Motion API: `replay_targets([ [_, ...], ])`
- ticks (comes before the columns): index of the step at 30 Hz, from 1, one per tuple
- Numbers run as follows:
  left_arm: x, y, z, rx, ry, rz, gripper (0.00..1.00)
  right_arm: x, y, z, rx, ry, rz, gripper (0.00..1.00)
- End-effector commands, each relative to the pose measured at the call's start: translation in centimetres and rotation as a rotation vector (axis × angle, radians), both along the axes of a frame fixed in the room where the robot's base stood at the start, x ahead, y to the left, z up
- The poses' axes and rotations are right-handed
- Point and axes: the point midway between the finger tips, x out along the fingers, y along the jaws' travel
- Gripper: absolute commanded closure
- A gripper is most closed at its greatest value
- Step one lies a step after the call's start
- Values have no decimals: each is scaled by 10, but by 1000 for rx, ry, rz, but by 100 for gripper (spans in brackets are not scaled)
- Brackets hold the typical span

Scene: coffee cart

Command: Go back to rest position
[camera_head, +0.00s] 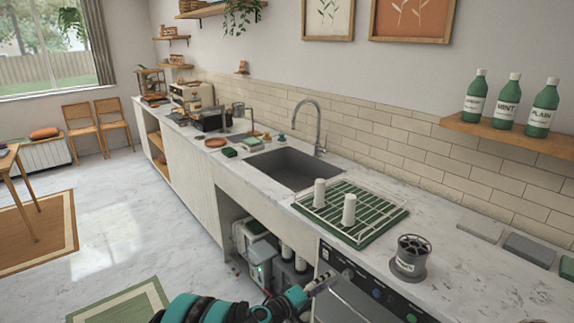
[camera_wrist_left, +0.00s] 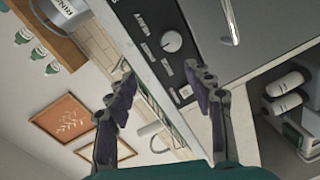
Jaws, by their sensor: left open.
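My left arm comes in from the bottom of the head view, with its left gripper (camera_head: 322,282) in front of the counter's dark control panel (camera_head: 375,288). In the left wrist view the left gripper (camera_wrist_left: 165,92) shows its two dark fingers spread apart, with nothing between them. The panel (camera_wrist_left: 172,60) with its knob and buttons lies beyond the fingers there. My right gripper is not visible in either view.
A grey rinser cup (camera_head: 410,258) stands on the counter (camera_head: 470,275) above the panel. A drying rack (camera_head: 350,212) with two white cups is beside the sink (camera_head: 292,168). Bottles and machines (camera_head: 262,255) fill the open space below.

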Motion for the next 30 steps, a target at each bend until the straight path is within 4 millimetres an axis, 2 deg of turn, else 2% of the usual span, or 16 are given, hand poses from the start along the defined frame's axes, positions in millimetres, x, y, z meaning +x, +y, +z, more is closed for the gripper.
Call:
replay_targets([
  [1,-4,9,18,51,-6,2,47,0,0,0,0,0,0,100],
  [6,-29,43,60,255,-15,3,47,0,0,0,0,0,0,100],
  [11,-67,83,88,449,-11,10,47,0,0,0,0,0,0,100],
  [15,-109,123,102,618,4,21,47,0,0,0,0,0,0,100],
  [22,-191,195,106,896,51,49,47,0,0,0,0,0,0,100],
  [27,-253,249,96,1095,97,78,47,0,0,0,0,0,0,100],
  [30,-283,275,89,1189,123,94,47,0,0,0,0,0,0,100],
])
